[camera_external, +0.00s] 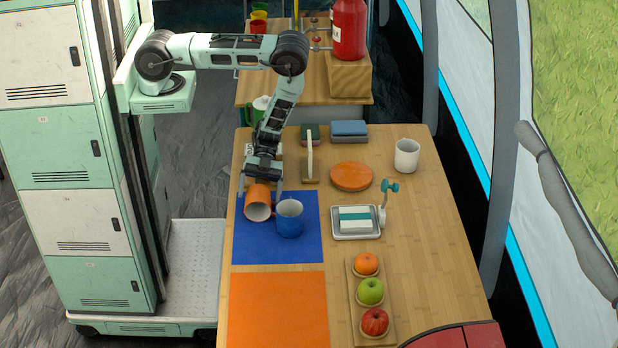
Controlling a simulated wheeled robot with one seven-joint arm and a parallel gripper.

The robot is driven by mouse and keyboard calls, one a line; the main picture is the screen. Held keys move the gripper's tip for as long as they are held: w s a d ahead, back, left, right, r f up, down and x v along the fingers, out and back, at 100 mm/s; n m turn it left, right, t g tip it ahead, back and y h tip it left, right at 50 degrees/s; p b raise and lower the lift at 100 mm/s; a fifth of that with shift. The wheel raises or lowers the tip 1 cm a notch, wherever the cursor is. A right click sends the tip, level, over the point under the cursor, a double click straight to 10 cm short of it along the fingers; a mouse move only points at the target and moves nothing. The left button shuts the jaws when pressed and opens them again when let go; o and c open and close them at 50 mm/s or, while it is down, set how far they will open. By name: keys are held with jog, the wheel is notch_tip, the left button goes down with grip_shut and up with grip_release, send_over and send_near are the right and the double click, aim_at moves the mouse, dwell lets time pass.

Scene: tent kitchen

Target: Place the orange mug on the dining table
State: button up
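The orange mug (258,207) is tipped over, with its mouth toward the camera, at the upper part of the blue mat (255,252) on the wooden dining table (436,235). A blue mug (290,220) stands upright on the mat just right of it, very close or touching. My gripper (260,186) points down at the far side of the orange mug, fingers spread wide. One finger is left of the mug and the other right. I see no clear grip. The mug's far side is hidden by my gripper.
An orange mat (278,310) lies empty in front. The table's right side has bare room.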

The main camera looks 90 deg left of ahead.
jog(key=shift+r, duration=0.25)
jog(key=v, duration=0.3)
jog(key=shift+w+r+b, duration=0.1)
jog(key=shift+r+b, duration=0.2)
jog(key=shift+r, duration=0.05)
notch_tip(320, 180, up, 5)
jog(key=shift+b, duration=0.3)
jog(key=shift+o, duration=0.7)
jog(key=shift+r, duration=0.55)
